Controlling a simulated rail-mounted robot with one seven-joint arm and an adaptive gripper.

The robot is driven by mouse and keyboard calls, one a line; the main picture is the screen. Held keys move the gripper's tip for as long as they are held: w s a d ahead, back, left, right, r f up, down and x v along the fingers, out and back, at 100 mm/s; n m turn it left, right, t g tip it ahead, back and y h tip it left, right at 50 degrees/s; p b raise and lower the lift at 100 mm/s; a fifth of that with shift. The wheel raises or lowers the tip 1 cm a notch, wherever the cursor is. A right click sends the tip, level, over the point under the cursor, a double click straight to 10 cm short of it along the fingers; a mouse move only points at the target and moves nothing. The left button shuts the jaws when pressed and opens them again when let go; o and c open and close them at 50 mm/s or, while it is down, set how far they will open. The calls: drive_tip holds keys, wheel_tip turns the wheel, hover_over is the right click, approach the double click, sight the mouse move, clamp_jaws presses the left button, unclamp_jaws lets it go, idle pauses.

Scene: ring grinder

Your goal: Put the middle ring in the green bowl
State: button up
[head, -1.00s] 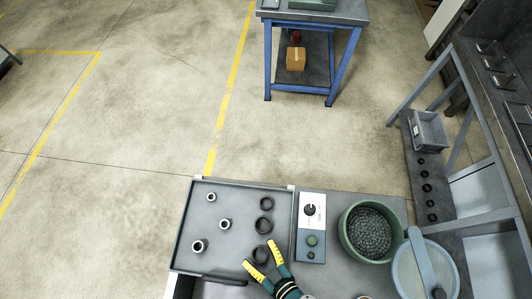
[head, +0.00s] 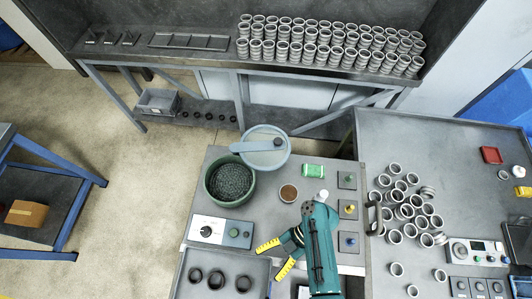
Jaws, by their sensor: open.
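Three dark rings lie in a row in the grey tray (head: 180,288) at the bottom: the left ring (head: 196,275), the middle ring (head: 217,280) and the right ring (head: 243,284). The green bowl (head: 208,190) stands beyond the control box, filled with dark grey pellets. My gripper (head: 274,260), with yellow-marked fingers, is open and appears empty. It is to the right of the rings and nearest the right ring. The lower part of the tray is cut off by the picture edge.
A control box (head: 220,231) stands between tray and bowl. A blue-grey round lid (head: 264,146) with a bar is beside the bowl. A small brown-filled cup (head: 289,193) and a green block (head: 313,171) stand nearby. Many metal rings (head: 400,210) cover the right table.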

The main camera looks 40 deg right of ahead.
drive_tip(key=p+v, duration=0.1)
drive_tip(key=v, duration=0.2)
drive_tip(key=shift+d+r, duration=0.15)
drive_tip(key=shift+d, duration=0.15)
